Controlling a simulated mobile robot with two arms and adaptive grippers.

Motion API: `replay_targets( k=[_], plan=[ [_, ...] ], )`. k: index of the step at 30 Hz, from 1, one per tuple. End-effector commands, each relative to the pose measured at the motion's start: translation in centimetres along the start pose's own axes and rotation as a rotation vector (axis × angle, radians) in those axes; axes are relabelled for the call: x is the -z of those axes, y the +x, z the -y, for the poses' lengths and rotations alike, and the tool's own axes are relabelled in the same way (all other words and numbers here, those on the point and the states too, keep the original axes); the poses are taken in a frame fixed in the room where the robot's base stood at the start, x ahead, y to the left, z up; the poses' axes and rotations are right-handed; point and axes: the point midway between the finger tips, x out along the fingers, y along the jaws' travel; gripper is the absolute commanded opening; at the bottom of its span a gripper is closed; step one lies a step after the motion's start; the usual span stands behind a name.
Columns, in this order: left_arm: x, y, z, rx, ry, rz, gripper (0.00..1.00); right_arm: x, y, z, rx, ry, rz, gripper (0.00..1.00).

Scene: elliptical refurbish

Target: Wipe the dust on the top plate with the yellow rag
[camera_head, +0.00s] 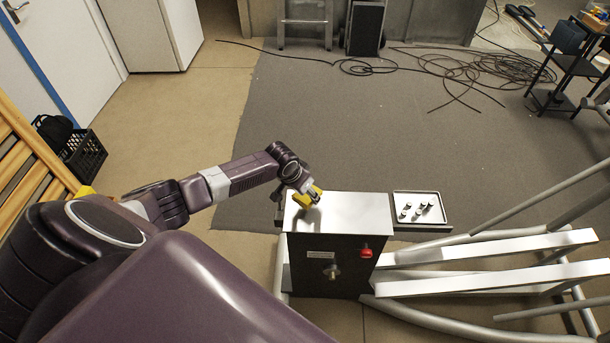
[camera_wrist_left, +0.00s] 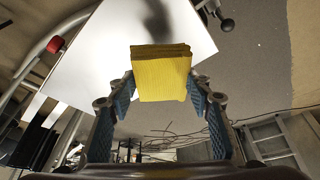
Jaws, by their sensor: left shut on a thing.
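The top plate (camera_head: 350,213) is the pale, shiny top of a dark box-shaped unit. It also shows in the left wrist view (camera_wrist_left: 110,50), with a dark blurred smudge near its upper edge that may be dust or shadow. My left gripper (camera_head: 306,196) is at the plate's left end. It is shut on the yellow rag (camera_wrist_left: 163,75), which is a folded block between the blue finger pads. In the head view the rag (camera_head: 312,192) is at or just above the plate; I cannot tell if it touches. My right gripper is not in view.
A small tray (camera_head: 422,225) with several small parts stands right of the plate. A red knob (camera_head: 366,253) is on the unit's front. Pale beams and grey tubes (camera_head: 490,257) extend right. Cables (camera_head: 460,70) lie on the open floor behind. A black crate (camera_head: 84,157) is at left.

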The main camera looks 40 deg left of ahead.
Motion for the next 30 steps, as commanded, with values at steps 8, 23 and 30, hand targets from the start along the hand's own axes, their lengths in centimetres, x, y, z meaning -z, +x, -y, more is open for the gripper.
replay_targets(
  k=[8,23,30],
  plan=[
    [1.2,-2.6,0.0,0.001,0.000,0.000,0.23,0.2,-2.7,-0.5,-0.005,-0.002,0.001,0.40],
    [1.4,-2.9,0.0,0.001,-0.001,0.000,0.23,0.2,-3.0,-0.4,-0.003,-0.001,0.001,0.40],
    [1.4,-2.8,-0.3,0.000,0.001,0.000,0.23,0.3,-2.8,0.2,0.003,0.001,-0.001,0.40]
  ],
)
